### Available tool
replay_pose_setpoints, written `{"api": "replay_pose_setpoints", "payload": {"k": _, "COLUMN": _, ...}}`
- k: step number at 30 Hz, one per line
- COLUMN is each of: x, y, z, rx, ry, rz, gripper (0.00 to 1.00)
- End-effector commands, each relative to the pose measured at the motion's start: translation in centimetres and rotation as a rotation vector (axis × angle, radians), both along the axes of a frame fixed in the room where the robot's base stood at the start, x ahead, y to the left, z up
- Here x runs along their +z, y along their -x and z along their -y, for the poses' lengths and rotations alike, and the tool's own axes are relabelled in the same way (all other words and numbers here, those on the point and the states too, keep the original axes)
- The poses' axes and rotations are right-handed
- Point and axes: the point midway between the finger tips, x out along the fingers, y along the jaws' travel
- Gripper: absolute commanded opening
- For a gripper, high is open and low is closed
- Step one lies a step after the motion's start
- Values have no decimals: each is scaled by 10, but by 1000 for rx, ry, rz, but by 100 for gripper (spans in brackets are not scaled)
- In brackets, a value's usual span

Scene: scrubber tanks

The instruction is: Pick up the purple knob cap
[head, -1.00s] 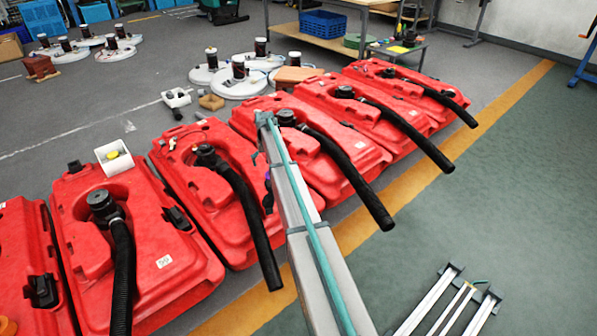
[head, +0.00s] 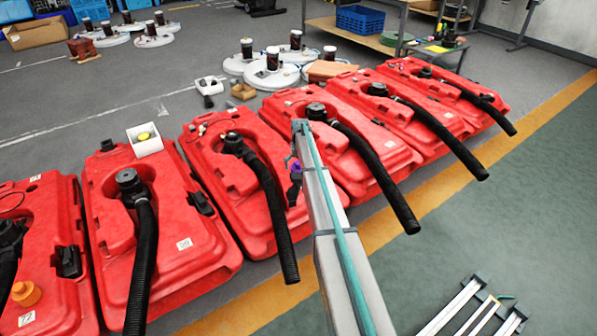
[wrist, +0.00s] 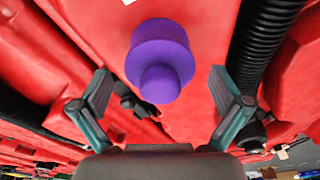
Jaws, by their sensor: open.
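The purple knob cap (wrist: 160,60) is in the upper middle of the wrist view, with a wide round base and a narrower knob. It shows against the red surface of a tank. In the head view only a small purple bit of it (head: 296,169) shows beside my arm, by the third red tank from the left; my arm hides part of that area. My gripper (wrist: 161,88) is open, its two fingers spread to either side of the cap in the picture. Nothing is held. I cannot tell how far the cap is from the fingers.
A row of red tanks (head: 165,245) with black hoses (head: 268,200) fills the middle.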

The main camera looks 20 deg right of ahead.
Motion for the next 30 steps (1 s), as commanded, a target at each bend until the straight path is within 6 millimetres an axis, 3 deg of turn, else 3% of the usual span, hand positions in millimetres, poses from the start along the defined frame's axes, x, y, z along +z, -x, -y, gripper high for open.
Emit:
{"api": "replay_pose_setpoints", "payload": {"k": 3, "x": -16, "y": -2, "z": 0, "rx": 0, "ry": 0, "rz": -1, "gripper": 99}}
{"api": "replay_pose_setpoints", "payload": {"k": 11, "x": -19, "y": -2, "z": 0, "rx": 0, "ry": 0, "rz": 0, "gripper": 99}}
{"api": "replay_pose_setpoints", "payload": {"k": 23, "x": -19, "y": -2, "z": 0, "rx": 0, "ry": 0, "rz": 0, "gripper": 36}}
{"api": "replay_pose_setpoints", "payload": {"k": 30, "x": -18, "y": -2, "z": 0, "rx": 0, "ry": 0, "rz": 0, "gripper": 35}}
